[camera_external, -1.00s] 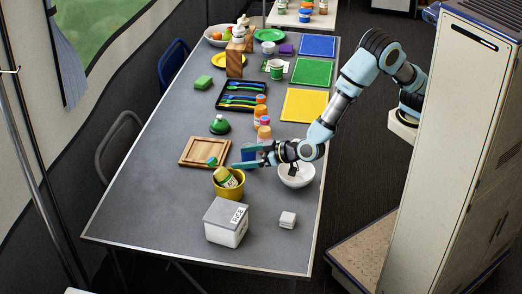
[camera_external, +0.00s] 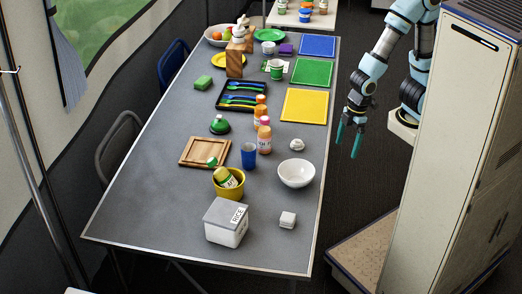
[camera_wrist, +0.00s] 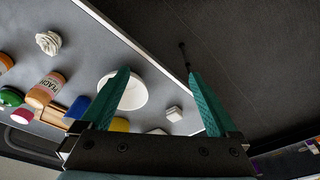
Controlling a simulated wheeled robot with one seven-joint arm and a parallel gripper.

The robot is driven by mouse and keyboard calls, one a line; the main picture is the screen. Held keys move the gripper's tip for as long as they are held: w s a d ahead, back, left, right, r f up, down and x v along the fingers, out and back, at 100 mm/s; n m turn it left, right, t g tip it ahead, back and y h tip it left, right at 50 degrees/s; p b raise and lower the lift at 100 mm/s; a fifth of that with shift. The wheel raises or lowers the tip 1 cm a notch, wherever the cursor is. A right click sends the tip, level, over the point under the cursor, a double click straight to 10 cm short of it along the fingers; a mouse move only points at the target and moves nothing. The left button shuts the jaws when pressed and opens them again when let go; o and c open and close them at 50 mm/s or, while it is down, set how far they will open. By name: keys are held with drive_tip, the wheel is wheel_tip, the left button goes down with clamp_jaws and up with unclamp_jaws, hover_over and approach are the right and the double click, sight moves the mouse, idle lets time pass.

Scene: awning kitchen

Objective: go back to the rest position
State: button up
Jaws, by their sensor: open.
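My gripper (camera_external: 349,140) hangs off the right side of the table, above the dark floor, with its teal fingers pointing down. It is open, and nothing shows between its fingers; in the wrist view the fingers (camera_wrist: 160,95) are spread apart. A white bowl (camera_external: 297,174) stands on the table to the left of the gripper and shows partly behind one finger in the wrist view (camera_wrist: 134,95). My arm is bent and drawn in beside the tall beige cabinet.
The grey table (camera_external: 190,232) holds a yellow pot (camera_external: 236,191), a blue cup (camera_external: 249,156), a white box with a grey lid (camera_external: 227,222), bottles, and coloured mats. The beige cabinet (camera_external: 446,150) stands close on the right.

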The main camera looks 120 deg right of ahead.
drive_tip(key=shift+s+d, duration=0.15)
drive_tip(key=shift+s, duration=0.55)
